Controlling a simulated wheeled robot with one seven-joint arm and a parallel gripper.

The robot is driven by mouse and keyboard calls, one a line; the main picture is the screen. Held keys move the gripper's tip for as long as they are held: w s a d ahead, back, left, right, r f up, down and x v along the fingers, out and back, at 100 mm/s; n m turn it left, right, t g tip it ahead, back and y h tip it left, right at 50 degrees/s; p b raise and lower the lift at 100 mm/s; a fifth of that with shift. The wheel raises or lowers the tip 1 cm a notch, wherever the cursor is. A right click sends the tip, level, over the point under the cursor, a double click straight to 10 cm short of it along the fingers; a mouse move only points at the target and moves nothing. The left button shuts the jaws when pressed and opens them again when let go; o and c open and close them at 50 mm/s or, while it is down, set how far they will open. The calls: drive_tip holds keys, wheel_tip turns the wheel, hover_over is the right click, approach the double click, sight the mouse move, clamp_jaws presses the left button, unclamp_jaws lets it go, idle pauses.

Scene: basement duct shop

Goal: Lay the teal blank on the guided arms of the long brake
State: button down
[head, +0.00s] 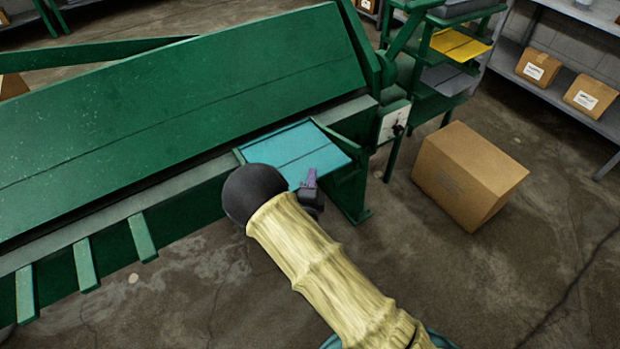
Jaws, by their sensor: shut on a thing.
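The teal blank (318,155) is a flat sheet with a dark line across it, at the right end of the green long brake (190,95). It lies flat over the brake's front arms there; whether it touches them I cannot tell. My gripper (311,180) is at the blank's near edge, shut on it; its fingers are partly hidden by my wrist. Several bare green guided arms (143,237) stick out from the brake's front at the left. The arms under the blank are mostly covered.
A cardboard box (468,175) stands on the floor to the right. A green rack (445,78) with yellow and grey sheets stands behind it. Grey shelving (580,110) with small boxes lines the back right. The concrete floor in front of the brake is clear.

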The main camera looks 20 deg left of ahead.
drive_tip(key=shift+f+b, duration=0.25)
drive_tip(key=shift+b, duration=0.1)
drive_tip(key=shift+f, duration=0.2)
drive_tip(key=shift+s+d+f+b, duration=0.15)
drive_tip(key=shift+f+b, duration=0.1)
drive_tip(key=shift+b, duration=0.15)
drive_tip(key=c, duration=1.5)
unclamp_jaws()
drive_tip(key=shift+f, duration=0.15)
drive_tip(key=shift+r, duration=0.25)
